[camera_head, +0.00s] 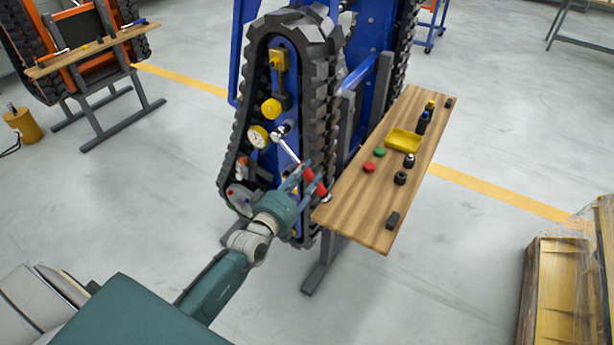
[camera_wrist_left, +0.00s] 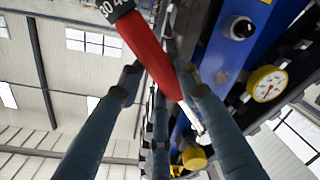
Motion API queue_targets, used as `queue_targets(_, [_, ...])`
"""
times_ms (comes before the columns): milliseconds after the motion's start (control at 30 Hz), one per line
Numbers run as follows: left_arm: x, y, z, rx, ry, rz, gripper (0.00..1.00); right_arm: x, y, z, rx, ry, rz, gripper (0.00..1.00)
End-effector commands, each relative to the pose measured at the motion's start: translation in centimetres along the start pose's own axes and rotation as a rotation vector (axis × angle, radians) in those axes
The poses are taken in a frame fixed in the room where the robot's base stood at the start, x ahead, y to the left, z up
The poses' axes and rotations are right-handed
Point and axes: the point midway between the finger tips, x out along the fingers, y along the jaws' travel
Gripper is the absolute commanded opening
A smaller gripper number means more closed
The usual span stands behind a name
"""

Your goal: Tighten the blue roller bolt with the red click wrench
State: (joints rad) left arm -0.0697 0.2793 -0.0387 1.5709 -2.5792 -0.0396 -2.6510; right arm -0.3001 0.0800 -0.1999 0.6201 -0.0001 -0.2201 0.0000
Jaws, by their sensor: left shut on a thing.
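The red click wrench (camera_head: 313,182) has a red handle and a chrome shaft that slants up and left. Its head end lies against the tracked carrier's side, near a round fitting (camera_head: 283,129). I cannot tell whether it sits on the blue roller bolt, which I cannot pick out clearly. My left gripper (camera_head: 300,178) is shut on the wrench's handle. In the left wrist view the red handle (camera_wrist_left: 150,58) runs between my left fingers (camera_wrist_left: 166,84), with a black numbered collar at its upper end. My right gripper is not in view.
A wooden shelf (camera_head: 345,208) stands right of the carrier's track (camera_head: 318,85). It bears a yellow tray (camera_head: 403,141), red (camera_head: 369,167) and green (camera_head: 379,152) caps and black parts. A gauge (camera_head: 258,136) is left of the wrench head. A crate (camera_head: 562,290) stands lower right; floor between is clear.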

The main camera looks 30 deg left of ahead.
Motion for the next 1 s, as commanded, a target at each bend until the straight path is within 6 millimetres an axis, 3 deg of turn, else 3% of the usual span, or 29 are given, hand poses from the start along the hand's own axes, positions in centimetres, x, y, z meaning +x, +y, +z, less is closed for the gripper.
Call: queue_targets(1000, [-0.25,0.51,-0.25,-0.023,0.001,0.002,0.0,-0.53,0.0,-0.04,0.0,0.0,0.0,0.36])
